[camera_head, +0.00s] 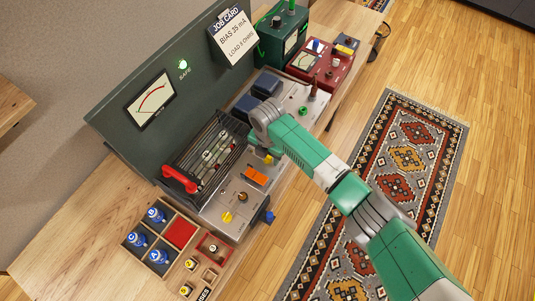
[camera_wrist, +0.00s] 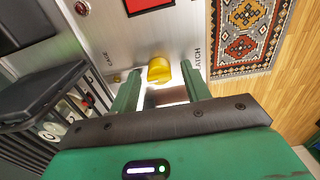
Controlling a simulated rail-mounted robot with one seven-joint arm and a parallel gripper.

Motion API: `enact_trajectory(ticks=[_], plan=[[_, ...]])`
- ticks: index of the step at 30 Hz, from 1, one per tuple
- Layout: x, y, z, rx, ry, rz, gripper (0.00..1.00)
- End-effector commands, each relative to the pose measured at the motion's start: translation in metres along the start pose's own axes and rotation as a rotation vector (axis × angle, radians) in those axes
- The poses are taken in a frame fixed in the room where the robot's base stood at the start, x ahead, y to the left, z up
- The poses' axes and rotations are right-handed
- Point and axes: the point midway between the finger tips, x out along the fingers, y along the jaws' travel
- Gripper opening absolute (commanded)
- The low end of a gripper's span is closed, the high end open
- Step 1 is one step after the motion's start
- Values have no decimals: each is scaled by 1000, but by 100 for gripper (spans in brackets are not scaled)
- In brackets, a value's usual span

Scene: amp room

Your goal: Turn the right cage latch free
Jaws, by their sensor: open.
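The right cage latch, a yellow knob (camera_wrist: 159,70), is on the grey metal panel beside the printed words CAGE and LATCH. In the wrist view it sits between the tips of my open gripper (camera_wrist: 160,84), with a gap on each side. In the head view the yellow latch (camera_head: 268,159) shows just below my gripper (camera_head: 257,147), partly covered by the arm. Another yellow knob (camera_head: 227,217) is at the panel's near left end. The black barred cage (camera_head: 212,150) with a red handle (camera_head: 179,179) covers several tubes.
A wooden tray (camera_head: 170,212) holds several blue-labelled tubes. A red meter box (camera_head: 316,62) and green box (camera_head: 283,32) stand at the back. A patterned rug (camera_head: 405,157) lies on the floor at right.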

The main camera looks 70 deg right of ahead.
Motion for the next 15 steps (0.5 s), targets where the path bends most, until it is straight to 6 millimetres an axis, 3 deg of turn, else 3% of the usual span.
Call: enact_trajectory(ticks=[4, 11, 15], plan=[[0, 0, 0, 0, 0, 0, 47], [-1, 0, 0, 0, 0, 0, 4], [-1, 0, 0, 3, 0, 0, 4]])
